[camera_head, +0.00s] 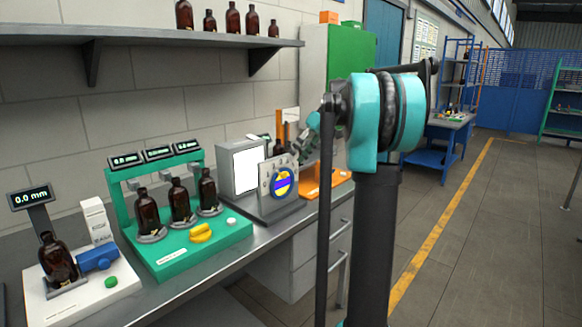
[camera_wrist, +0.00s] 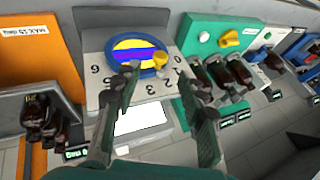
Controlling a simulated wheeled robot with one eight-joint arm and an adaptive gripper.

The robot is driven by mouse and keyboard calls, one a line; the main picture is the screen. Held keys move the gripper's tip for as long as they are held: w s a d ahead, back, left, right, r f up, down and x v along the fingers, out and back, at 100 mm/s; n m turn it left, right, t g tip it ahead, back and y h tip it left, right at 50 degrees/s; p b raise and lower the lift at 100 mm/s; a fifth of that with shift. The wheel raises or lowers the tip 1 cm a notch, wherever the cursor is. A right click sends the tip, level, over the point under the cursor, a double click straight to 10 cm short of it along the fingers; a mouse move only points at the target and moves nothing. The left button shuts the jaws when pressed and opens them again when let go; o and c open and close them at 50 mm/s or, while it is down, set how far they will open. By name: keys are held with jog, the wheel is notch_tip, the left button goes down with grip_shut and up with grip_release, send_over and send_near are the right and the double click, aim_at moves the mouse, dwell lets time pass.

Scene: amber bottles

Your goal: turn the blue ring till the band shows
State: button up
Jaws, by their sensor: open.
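The blue ring (camera_head: 273,187) is on an upright grey plate (camera_head: 264,171) on the bench. It frames a yellow disc crossed by a purple-blue band (camera_head: 282,183). In the wrist view the ring (camera_wrist: 117,61) is at the top, with the band (camera_wrist: 136,53) in sight and a yellow knob (camera_wrist: 160,62) at its lower right edge. Printed numbers surround the ring. My gripper (camera_wrist: 160,78) is open and empty, its fingertips pointing toward the ring's lower edge. Whether a finger touches the ring I cannot tell. In the head view my gripper is partly hidden behind my arm.
A green stand (camera_head: 175,262) with several amber bottles and a yellow knob stands left of the ring. A white gauge station (camera_head: 85,306) with a bottle is further left. A white panel box (camera_head: 243,166) is behind the ring, and an orange stand (camera_head: 322,190) is to its right.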

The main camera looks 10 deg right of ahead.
jog(key=v, duration=0.5)
jog(key=shift+r, duration=0.1)
jog(key=s+a+f+m+t+h, duration=0.1)
jog(key=s+a+f+m+h, duration=0.1)
jog(key=s+f, duration=1.4)
jog(key=s+a+f+m+t+h, duration=0.2)
jog(key=s+a+f+m+h, duration=0.1)
jog(key=s+f, duration=1.3)
notch_tip(320, 180, down, 4)
jog(key=shift+a+f+m+h, duration=0.25)
jog(key=shift+m+h, duration=0.35)
jog(key=shift+h, duration=0.2)
jog(key=shift+a, duration=0.15)
